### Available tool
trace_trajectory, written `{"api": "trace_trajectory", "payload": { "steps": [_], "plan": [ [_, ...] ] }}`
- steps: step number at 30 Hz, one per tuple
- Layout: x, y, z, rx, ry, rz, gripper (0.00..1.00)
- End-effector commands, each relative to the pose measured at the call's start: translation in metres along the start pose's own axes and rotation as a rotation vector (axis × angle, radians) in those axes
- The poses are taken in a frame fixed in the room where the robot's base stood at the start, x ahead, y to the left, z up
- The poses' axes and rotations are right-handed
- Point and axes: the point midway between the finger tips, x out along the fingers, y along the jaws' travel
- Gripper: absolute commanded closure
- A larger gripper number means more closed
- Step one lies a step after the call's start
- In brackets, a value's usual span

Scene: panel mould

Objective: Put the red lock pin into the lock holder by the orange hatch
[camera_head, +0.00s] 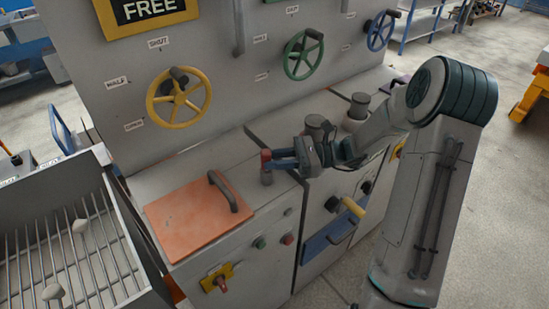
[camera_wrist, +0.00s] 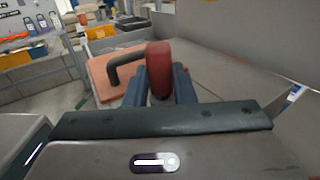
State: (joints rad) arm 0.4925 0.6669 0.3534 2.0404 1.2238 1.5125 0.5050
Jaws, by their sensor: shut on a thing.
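The red lock pin (camera_wrist: 158,66) is between my gripper's fingers (camera_wrist: 160,82) in the wrist view, with its red top standing above them. In the head view my gripper (camera_head: 279,160) points left, shut on the pin (camera_head: 266,156). A small grey cylindrical piece (camera_head: 266,177) shows directly under the pin, beside the orange hatch; it may be the lock holder. I cannot tell whether the pin is inside it or above it. The orange hatch (camera_head: 190,220) lies closed on the counter, with a dark handle (camera_head: 228,190); it also shows in the wrist view (camera_wrist: 103,76).
A grey panel with yellow (camera_head: 179,97), green (camera_head: 303,55) and blue handwheels rises behind the counter. A slatted bin (camera_head: 75,245) stands at the left. A blue drawer (camera_head: 328,238) is on the front.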

Motion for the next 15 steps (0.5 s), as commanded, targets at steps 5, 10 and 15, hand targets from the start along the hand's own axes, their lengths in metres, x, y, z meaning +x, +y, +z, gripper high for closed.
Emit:
{"api": "trace_trajectory", "payload": {
  "steps": [5,10,15],
  "plan": [
    [0.0000,0.0000,-0.0043,-0.001,0.000,0.000,0.74],
    [0.0000,0.0000,-0.0036,0.000,0.000,0.000,0.52],
    [-0.0002,0.0000,-0.0038,0.000,0.000,0.000,0.52]
  ]
}}
